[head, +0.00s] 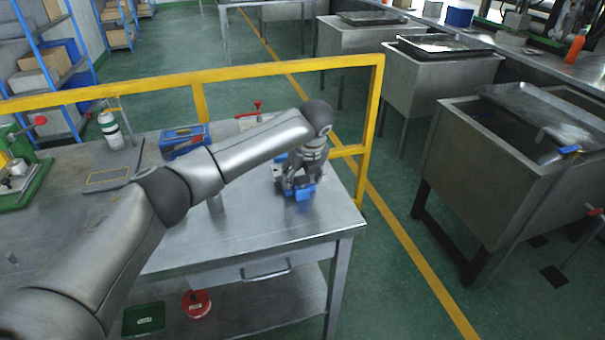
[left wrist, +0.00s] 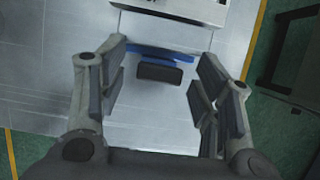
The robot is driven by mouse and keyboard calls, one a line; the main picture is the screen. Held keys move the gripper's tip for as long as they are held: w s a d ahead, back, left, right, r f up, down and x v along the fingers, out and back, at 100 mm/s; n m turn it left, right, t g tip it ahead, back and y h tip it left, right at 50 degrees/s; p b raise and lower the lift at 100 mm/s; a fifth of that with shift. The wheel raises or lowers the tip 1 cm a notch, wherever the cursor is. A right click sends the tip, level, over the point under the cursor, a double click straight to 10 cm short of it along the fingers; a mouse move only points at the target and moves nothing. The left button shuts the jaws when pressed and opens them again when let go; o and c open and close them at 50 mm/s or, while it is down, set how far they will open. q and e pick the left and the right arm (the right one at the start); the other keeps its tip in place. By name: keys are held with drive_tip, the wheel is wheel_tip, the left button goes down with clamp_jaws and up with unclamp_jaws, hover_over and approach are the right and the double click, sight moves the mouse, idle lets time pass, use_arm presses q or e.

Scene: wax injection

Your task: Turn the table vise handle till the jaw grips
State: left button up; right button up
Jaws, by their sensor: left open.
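The table vise (head: 277,171) is at the right end of the metal workbench (head: 260,232), partly hidden behind my left gripper. Blue parts of it (head: 304,193) show below the fingers. In the left wrist view a metal block (left wrist: 185,8) is at the top edge, with a blue bar (left wrist: 150,54) and a dark, rounded handle-like piece (left wrist: 160,74) below it. My left gripper (head: 297,184) points down over the blue parts. Its fingers are spread on both sides of the bar and dark piece, with nothing held; whether they touch is unclear. My right gripper is not in view.
A yellow rail (head: 200,84) runs behind the bench and down its right side. A blue box (head: 184,140), a spray can (head: 110,130) and a green-based device (head: 25,182) stand farther left. Metal tanks (head: 480,170) stand to the right across a clear floor strip.

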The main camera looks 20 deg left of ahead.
use_arm(q)
drive_tip(key=c, duration=1)
drive_tip(key=shift+f+m+b, duration=0.1)
drive_tip(key=shift+m+b, duration=0.4)
drive_tip(key=m+h+b, duration=0.1)
drive_tip(key=m+b, duration=0.1)
drive_tip(key=m, duration=0.1)
drive_tip(key=shift+a+t, duration=0.1)
drive_tip(key=shift+t, duration=0.2)
drive_tip(key=shift+m+h+b, duration=0.85)
drive_tip(key=shift+m+h, duration=0.05)
drive_tip(key=shift+m, duration=0.9)
